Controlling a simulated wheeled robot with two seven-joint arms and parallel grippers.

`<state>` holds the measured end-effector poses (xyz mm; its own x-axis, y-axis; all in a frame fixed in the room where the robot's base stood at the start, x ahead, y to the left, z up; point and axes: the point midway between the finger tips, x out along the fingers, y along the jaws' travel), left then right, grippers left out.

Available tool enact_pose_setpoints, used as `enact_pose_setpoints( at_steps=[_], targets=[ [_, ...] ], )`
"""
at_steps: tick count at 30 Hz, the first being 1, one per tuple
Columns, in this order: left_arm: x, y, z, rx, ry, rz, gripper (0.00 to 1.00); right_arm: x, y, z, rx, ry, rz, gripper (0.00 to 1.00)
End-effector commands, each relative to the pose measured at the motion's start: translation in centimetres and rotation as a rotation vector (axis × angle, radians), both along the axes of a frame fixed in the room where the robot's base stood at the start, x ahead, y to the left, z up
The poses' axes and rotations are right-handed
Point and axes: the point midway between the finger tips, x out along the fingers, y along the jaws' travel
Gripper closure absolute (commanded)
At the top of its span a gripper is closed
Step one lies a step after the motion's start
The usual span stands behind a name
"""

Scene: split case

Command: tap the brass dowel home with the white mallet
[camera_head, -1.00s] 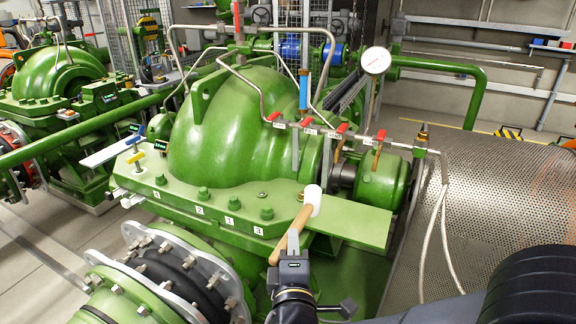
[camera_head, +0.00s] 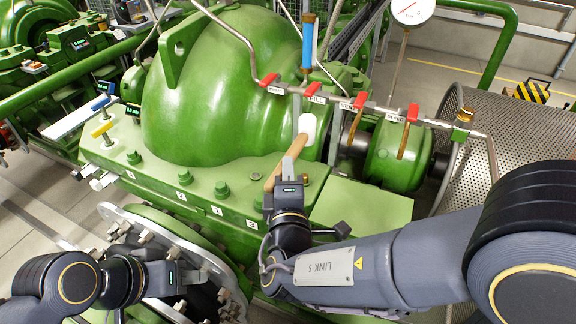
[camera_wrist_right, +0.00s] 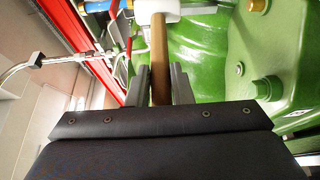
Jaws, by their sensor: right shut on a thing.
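The white mallet has a white head (camera_head: 307,128) and a wooden handle (camera_head: 272,178). My right gripper (camera_head: 291,166) is shut on the handle and holds the mallet above the green flange. The handle (camera_wrist_right: 159,60) runs between its fingers in the right wrist view, with the head (camera_wrist_right: 152,7) at the top edge. A small brass piece (camera_head: 305,180), apparently the dowel, shows on the flange, right of the handle and below the head in the picture, apart from both. My left gripper (camera_head: 200,276) is low at the left, over the pipe flange; its finger gap is unclear.
A green pump casing (camera_head: 205,95) stands behind the mallet. Green bolts (camera_head: 222,188) line the flange. A thin pipe with red-handled valves (camera_head: 360,101) crosses behind the mallet head. A flat green plate (camera_head: 365,207) lies to the right, and a perforated guard (camera_head: 510,140) beyond.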

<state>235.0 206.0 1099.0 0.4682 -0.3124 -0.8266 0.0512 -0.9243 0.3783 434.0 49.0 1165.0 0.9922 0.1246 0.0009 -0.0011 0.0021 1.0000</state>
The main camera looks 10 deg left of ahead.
Motion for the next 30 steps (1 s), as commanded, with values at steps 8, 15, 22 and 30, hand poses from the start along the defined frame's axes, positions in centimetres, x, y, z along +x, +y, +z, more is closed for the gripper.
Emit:
enact_pose_setpoints(
  at_steps=[8, 15, 22, 30],
  targets=[
    [0.0, 0.0, -0.8, 0.0, 0.0, 0.0, 0.64, 0.0, 0.0, -0.1, 0.003, -0.004, -0.001, 1.0],
    [0.0, 0.0, -3.5, 0.0, 0.0, 0.0, 0.64, 0.0, 0.0, -1.8, 0.003, -0.005, 0.0, 1.0],
    [0.0, 0.0, -6.1, 0.0, 0.0, 0.0, 0.64, 0.0, 0.0, -3.8, 0.002, -0.004, 0.0, 1.0],
    [0.0, 0.0, -7.6, 0.0, 0.0, 0.0, 0.64, 0.0, 0.0, -4.9, 0.001, -0.004, -0.001, 1.0]
  ],
)
